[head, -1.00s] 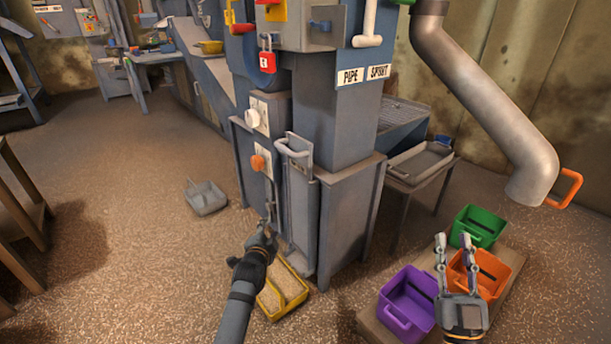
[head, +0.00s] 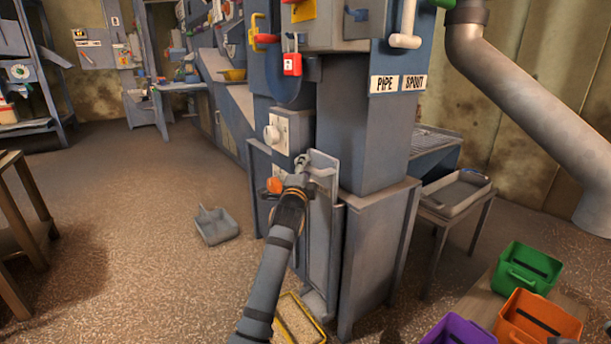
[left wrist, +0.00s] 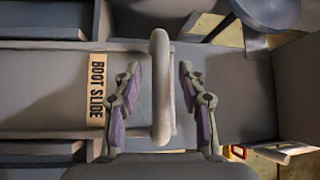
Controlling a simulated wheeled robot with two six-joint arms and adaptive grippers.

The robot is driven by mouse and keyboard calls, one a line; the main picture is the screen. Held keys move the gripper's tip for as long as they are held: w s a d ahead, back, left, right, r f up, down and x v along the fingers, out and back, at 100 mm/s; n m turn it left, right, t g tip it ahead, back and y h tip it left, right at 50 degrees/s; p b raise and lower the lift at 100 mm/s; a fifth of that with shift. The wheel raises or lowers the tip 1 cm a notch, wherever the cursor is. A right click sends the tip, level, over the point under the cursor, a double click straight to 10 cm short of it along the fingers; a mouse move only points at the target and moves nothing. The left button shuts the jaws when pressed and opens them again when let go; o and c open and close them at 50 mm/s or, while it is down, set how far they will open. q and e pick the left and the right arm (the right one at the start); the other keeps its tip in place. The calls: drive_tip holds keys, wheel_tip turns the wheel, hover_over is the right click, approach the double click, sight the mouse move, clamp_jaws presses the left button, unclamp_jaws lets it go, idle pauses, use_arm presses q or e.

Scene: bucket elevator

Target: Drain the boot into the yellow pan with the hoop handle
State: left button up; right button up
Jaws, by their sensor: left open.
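The boot slide (left wrist: 45,92) is a grey plate labelled "BOOT SLIDE" in the left wrist view, with a pale bar handle. My left gripper (head: 304,172) is open at the top of the slide. In the left wrist view its fingers (left wrist: 160,105) stand on either side of the bar handle (left wrist: 160,65), with gaps visible on both sides. A yellow pan (head: 308,314) sits on the floor at the foot of the slide and holds tan grain. My left arm hides part of it, and I cannot make out a hoop handle. My right gripper is out of view.
An orange knob (head: 275,185) and a white knob (head: 272,134) are beside the slide. A grey scoop-like pan (head: 215,226) lies on the floor at left. Green (head: 526,268), orange (head: 538,322) and purple (head: 459,331) bins stand at right. A red padlock (head: 292,64) hangs above.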

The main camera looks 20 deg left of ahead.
use_arm(q)
drive_tip(key=shift+w+a+r, duration=0.1)
drive_tip(key=shift+w, duration=0.55)
clamp_jaws()
